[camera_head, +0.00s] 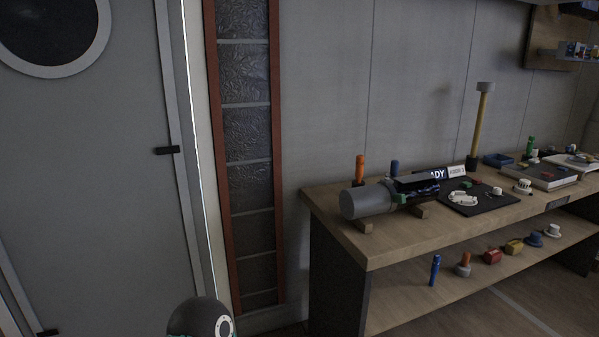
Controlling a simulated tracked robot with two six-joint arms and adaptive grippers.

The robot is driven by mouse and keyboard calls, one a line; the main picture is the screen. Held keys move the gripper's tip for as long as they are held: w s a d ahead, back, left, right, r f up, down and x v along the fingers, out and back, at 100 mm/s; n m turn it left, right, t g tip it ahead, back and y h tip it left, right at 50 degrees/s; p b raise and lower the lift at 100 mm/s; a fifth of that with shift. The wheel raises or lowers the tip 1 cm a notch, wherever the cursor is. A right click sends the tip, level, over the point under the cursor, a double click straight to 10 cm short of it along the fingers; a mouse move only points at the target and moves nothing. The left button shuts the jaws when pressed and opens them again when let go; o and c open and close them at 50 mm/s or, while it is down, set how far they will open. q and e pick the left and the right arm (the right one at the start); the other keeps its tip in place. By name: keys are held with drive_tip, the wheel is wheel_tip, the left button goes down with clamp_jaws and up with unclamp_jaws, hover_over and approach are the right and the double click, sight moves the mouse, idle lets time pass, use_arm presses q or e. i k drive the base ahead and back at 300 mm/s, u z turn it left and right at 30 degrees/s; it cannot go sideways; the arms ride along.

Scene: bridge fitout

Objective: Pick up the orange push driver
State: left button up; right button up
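An orange-handled tool (360,167) stands upright at the back left of the wooden workbench, behind a grey cylinder; its lower part is dark and partly hidden. It looks like the orange push driver. A second, smaller orange-topped item (466,259) with a grey base stands on the lower shelf; I cannot tell exactly what it is. Neither of my grippers shows in the head view. Only a dark rounded part of mine shows at the bottom edge.
The workbench (390,245) fills the right side. A grey cylinder (368,202) lies on wooden blocks near its left end. A blue-handled tool (395,167), a black mat (492,207) and a tall yellow-handled mallet (480,125) are also there. A grey door (95,190) is left.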

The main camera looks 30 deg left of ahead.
sight(361, 158)
drive_tip(key=u, duration=0.5)
drive_tip(key=i, duration=1)
